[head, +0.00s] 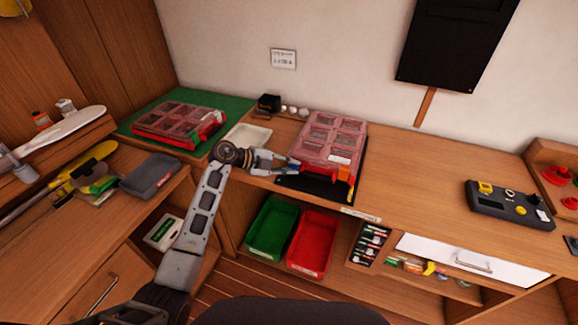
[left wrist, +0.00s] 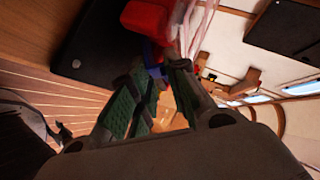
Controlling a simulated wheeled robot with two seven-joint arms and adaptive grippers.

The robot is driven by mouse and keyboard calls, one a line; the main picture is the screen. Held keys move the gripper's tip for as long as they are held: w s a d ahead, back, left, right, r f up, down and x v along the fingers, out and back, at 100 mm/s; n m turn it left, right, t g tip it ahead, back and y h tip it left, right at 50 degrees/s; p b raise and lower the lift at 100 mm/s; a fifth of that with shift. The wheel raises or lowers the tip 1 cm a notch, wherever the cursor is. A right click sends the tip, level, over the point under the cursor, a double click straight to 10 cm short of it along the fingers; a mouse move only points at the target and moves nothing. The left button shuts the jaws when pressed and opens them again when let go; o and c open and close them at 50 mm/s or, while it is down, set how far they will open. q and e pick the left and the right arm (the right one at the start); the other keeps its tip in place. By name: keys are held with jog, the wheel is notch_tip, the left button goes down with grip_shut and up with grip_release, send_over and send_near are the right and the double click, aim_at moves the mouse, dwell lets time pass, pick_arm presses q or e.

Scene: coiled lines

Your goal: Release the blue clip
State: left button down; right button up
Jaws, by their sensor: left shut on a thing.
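My left gripper (head: 284,163) reaches in from the left to the front left corner of a clear-lidded red case (head: 331,139) on a black mat (head: 312,189). A small blue piece, which looks like the blue clip (head: 293,163), is at its fingertips. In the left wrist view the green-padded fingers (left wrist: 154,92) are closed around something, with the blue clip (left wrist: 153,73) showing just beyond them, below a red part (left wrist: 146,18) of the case. The fingers hide much of the clip, so I cannot tell how it sits. My right gripper is not in view.
A second red case (head: 178,125) lies on a green mat (head: 232,108) at the left. A white tray (head: 247,136) is beside my left wrist. Green (head: 271,229) and red (head: 312,243) bins sit below the bench edge. The bench right of the case is mostly clear, with a dark grey device (head: 509,204).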

pick_arm(q)
jog(key=shift+s+a+f, duration=0.1)
jog(key=shift+s+f, duration=0.05)
jog(key=shift+s+f+m+t+h, duration=0.1)
jog(key=shift+f+m+t+h, duration=0.05)
jog(key=shift+m+t+h, duration=0.2)
dwell(0.4)
jog(key=c, duration=1.4)
grip_release()
jog(key=shift+v, duration=6)
jog(key=shift+s, duration=0.1)
